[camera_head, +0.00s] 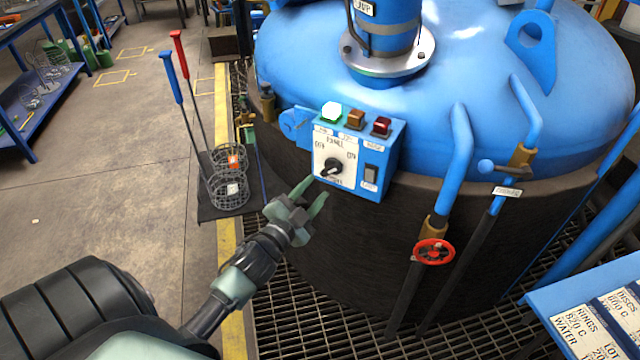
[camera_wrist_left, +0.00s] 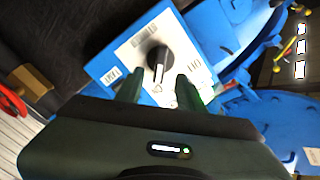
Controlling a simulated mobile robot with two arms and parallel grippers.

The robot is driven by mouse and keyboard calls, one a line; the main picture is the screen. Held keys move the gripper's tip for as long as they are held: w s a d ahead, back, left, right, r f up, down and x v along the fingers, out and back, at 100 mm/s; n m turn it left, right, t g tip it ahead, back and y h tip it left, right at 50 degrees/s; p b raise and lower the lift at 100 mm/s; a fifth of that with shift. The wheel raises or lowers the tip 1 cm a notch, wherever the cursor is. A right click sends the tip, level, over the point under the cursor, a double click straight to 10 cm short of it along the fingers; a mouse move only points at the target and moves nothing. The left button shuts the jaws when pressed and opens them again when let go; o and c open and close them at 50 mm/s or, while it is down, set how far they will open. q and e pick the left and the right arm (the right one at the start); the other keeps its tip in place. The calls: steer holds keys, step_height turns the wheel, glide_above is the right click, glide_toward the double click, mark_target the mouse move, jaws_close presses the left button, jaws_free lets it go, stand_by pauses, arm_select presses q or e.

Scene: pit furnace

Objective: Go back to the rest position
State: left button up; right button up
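My left gripper (camera_head: 309,193) is open in front of the blue control box (camera_head: 388,160) on the furnace. Its two green fingers are apart, with nothing seen between them in the head view. The box carries a black rotary knob (camera_head: 333,168), a lit green lamp (camera_head: 332,111), an amber lamp, a dark red lamp and a black switch (camera_head: 371,174). In the left wrist view, the knob (camera_wrist_left: 157,58) shows just beyond and between the open fingertips (camera_wrist_left: 158,85); I cannot tell whether they touch it. My right gripper is in neither view.
The blue furnace lid (camera_head: 470,60) fills the right side. A red handwheel (camera_head: 433,252) sits on a pipe. Wire baskets (camera_head: 229,188) with red and blue handles stand left of the furnace. A labelled board (camera_head: 590,320) is at lower right. Open floor (camera_head: 100,180) lies left.

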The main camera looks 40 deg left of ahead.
arm_select(q)
steer(key=shift+s, duration=0.2)
stand_by(0.4)
steer(key=s+d+f+n+g, duration=0.1)
steer(key=s+f+g, duration=0.25)
steer(key=f, duration=0.75)
steer(key=s+d+f+n+g, duration=0.15)
steer(key=s+f, duration=0.35)
steer(key=f, duration=0.7)
steer(key=s+d+f+n+g, duration=0.1)
steer(key=s+d+f+g, duration=0.2)
steer(key=f, duration=0.8)
steer(key=s+d+f+g, duration=0.2)
steer(key=s+f, duration=0.4)
steer(key=s, duration=0.5)
steer(key=s+d+f+n+g+h, duration=0.1)
steer(key=s+d+f+g, duration=0.2)
steer(key=s+f, duration=0.3)
steer(key=s+d+f+n+g, duration=0.1)
steer(key=s+f+g, duration=0.3)
steer(key=s, duration=1.2)
step_height(320, 180, down, 3)
steer(key=shift+s+d+f+h, duration=0.15)
steer(key=shift+d+h, duration=0.15)
steer(key=shift+d, duration=0.35)
